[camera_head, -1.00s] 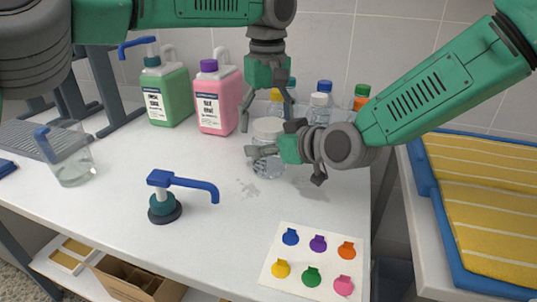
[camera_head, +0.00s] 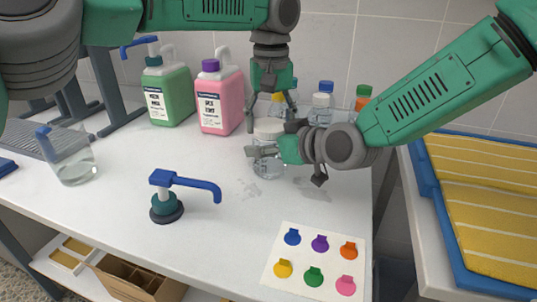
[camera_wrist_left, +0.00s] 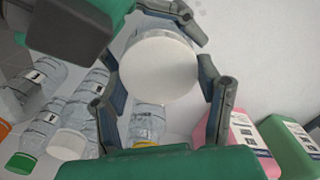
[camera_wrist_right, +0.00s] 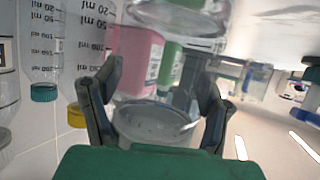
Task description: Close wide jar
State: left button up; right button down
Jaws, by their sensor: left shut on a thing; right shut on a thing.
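The wide jar (camera_head: 268,167) is clear and stands upright near the back right of the white table. Its round white lid (camera_head: 268,126) is at the jar's top; it also shows in the left wrist view (camera_wrist_left: 160,68). My left gripper (camera_head: 271,113) reaches down from above, its fingers shut around the lid. My right gripper (camera_head: 272,143) comes from the right and is shut on the jar from the side. The right wrist view is upside down and shows the jar between its fingers (camera_wrist_right: 155,100). Whether the lid is fully seated cannot be told.
Green (camera_head: 170,93) and pink (camera_head: 220,98) jugs stand behind left. Several capped bottles (camera_head: 322,108) stand close behind the jar. A blue pump (camera_head: 166,200), a glass beaker (camera_head: 72,160) and a colour card (camera_head: 312,262) are on the table.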

pick_arm(q)
jog(key=m, duration=0.6)
jog(key=shift+w+a+m, duration=0.1)
jog(key=shift+w+m, duration=0.2)
jog(key=o, duration=1.2)
jog(key=shift+o, duration=0.5)
jog(key=shift+s+d, duration=0.1)
jog(key=shift+d, duration=0.2)
jog(key=shift+r, duration=2.25)
jog(key=shift+c, duration=0.3)
